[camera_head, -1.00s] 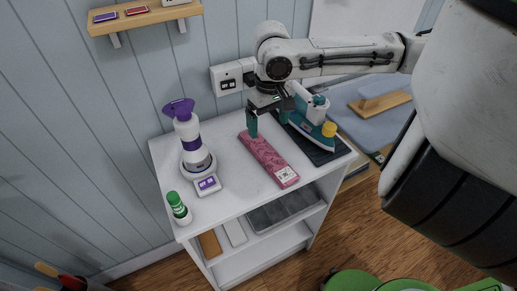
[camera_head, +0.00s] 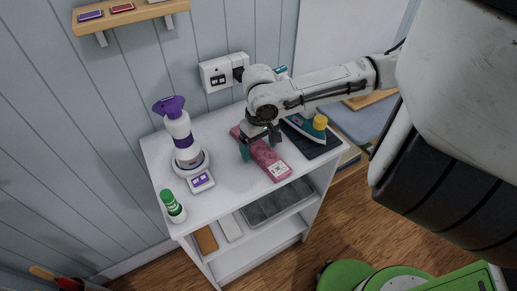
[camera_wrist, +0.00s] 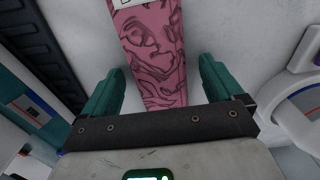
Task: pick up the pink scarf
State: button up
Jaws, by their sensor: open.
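The pink scarf (camera_head: 268,160) is a long folded strip with a dark pattern and a white label at its near end. It lies flat on the white shelf top. My gripper (camera_head: 261,145) is above the scarf's far part and hides some of it. In the wrist view the scarf (camera_wrist: 152,55) runs between the two green fingers of my gripper (camera_wrist: 159,88). The fingers are open, one on each side of the scarf, with gaps between them and it. I cannot tell how high the fingertips are above the shelf top.
A steam iron (camera_head: 305,128) on a dark mat (camera_head: 318,147) lies right of the scarf. A white and purple appliance (camera_head: 183,145), a small display (camera_head: 201,181) and a green-capped bottle (camera_head: 172,206) stand left. The shelf top's (camera_head: 226,207) front left is clear. A wall socket (camera_head: 217,76) is behind.

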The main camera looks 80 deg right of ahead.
jog(key=shift+c, duration=0.2)
jog(key=c, duration=1.1)
jog(key=shift+r, duration=0.1)
jog(key=shift+c, duration=0.2)
